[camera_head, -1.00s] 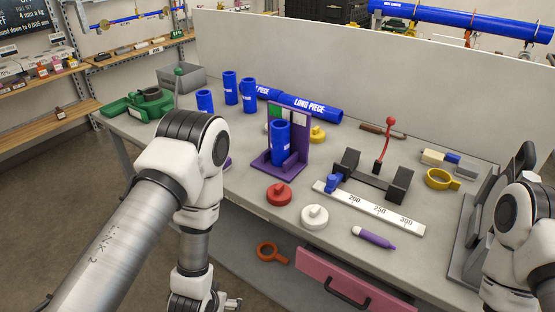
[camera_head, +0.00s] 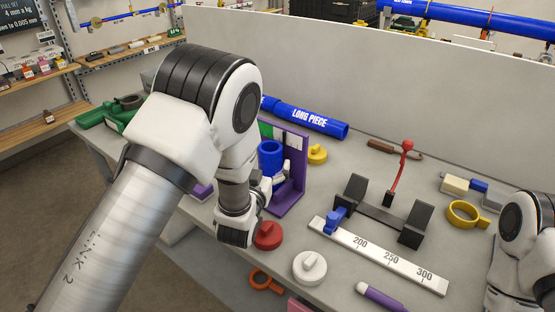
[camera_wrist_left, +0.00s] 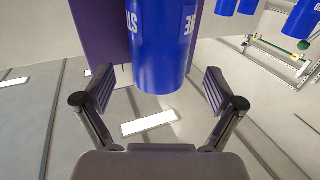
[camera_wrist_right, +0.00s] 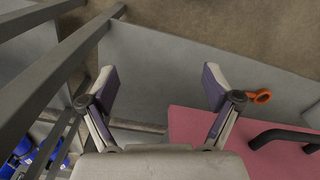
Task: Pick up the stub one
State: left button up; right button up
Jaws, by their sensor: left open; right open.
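A blue stub (camera_head: 270,155) stands upright in the purple holder (camera_head: 291,185), and only its upper part shows behind my left arm in the head view. My left gripper (camera_head: 272,181) is right at the stub, partly hidden by its own wrist. In the left wrist view the blue stub (camera_wrist_left: 160,45) is between and just beyond the open fingers (camera_wrist_left: 158,90), with white lettering on it. The fingers do not visibly touch it. My right gripper (camera_wrist_right: 160,86) is open and empty in the right wrist view, low beside the pink drawer.
A red cap (camera_head: 268,236), a white cap (camera_head: 310,267) and a yellow cap (camera_head: 317,154) sit near the holder. A white ruler (camera_head: 385,258) and black clamp (camera_head: 380,211) are to the right. The long blue pipe (camera_head: 310,119) lies behind. An orange ring (camera_wrist_right: 263,96) shows below the table.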

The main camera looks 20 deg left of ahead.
aim_at(273, 142)
pick_arm(q)
jog(key=shift+s+r+p, duration=0.25)
jog(key=shift+r+p, duration=0.05)
jog(key=shift+r, duration=0.3)
jog(key=shift+s+r+p, duration=0.2)
jog(key=shift+r+p, duration=0.05)
jog(key=shift+r, duration=0.35)
jog(key=shift+w+r+p, duration=0.35)
jog(key=shift+w+p, duration=0.05)
jog(key=shift+p, duration=0.15)
jog(key=w, duration=0.1)
jog(key=w+f, duration=0.1)
jog(key=w, duration=0.1)
jog(key=w+f, duration=0.1)
jog(key=shift+w+a, duration=0.1)
jog(key=shift+w, duration=0.25)
jog(key=shift+s+r, duration=0.25)
jog(key=shift+s, duration=0.1)
jog(key=shift+c, duration=1)
jog(key=shift+s+r, duration=0.15)
jog(key=shift+s, duration=0.05)
jog(key=c, duration=0.6)
jog(key=shift+w, duration=0.15)
grip_shut()
pick_arm(e)
jog(key=s+r, duration=0.2)
jog(key=r, duration=0.1)
jog(key=shift+s+r, duration=0.1)
jog(key=shift+r, duration=0.1)
